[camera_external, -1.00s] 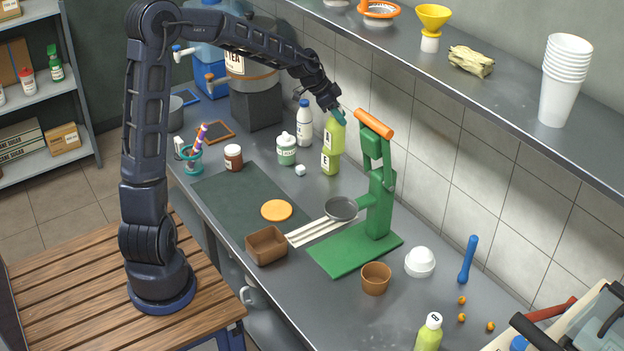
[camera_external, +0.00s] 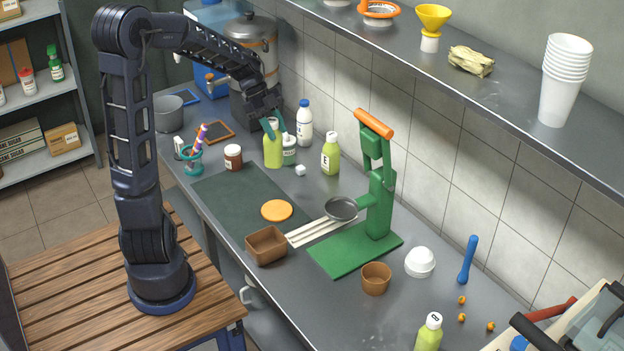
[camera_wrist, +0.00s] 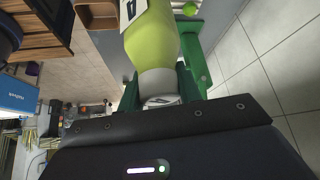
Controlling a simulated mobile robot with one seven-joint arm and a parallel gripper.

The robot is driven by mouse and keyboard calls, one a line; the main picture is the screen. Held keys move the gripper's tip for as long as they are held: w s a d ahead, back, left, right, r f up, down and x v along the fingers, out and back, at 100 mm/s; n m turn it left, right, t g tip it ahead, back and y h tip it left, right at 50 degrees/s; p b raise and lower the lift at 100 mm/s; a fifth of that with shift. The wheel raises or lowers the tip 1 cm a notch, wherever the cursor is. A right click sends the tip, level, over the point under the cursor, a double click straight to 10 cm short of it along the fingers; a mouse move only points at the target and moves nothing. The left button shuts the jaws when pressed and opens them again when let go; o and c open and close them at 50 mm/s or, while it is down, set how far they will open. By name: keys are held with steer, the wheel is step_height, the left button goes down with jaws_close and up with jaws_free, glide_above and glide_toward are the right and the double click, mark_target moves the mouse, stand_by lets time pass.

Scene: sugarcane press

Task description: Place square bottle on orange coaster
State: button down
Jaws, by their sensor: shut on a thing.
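My gripper (camera_external: 274,126) is shut on the neck of a yellow-green bottle (camera_external: 272,152) with a white neck. The bottle hangs roughly upright over the back part of the counter, in front of a small white jar. I cannot tell its exact height or whether its body is square. It fills the upper middle of the wrist view (camera_wrist: 152,38), with part of a label showing. The orange coaster (camera_external: 277,211) lies flat and bare on the dark green mat, nearer the front than the bottle. A similar green bottle (camera_external: 331,155) labelled E stands on the counter to the right.
A green press (camera_external: 378,205) with an orange handle stands right of the coaster. A brown box (camera_external: 266,247) and pale strips (camera_external: 313,232) lie near the coaster. A brown jar (camera_external: 233,157) and a white bottle (camera_external: 304,125) stand behind. The dark mat (camera_external: 235,192) is mostly clear.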

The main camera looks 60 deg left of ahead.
step_height(320, 180, down, 19)
steer(key=shift+r, duration=0.15)
stand_by(0.5)
steer(key=c, duration=1)
jaws_free()
steer(key=shift+o, duration=0.2)
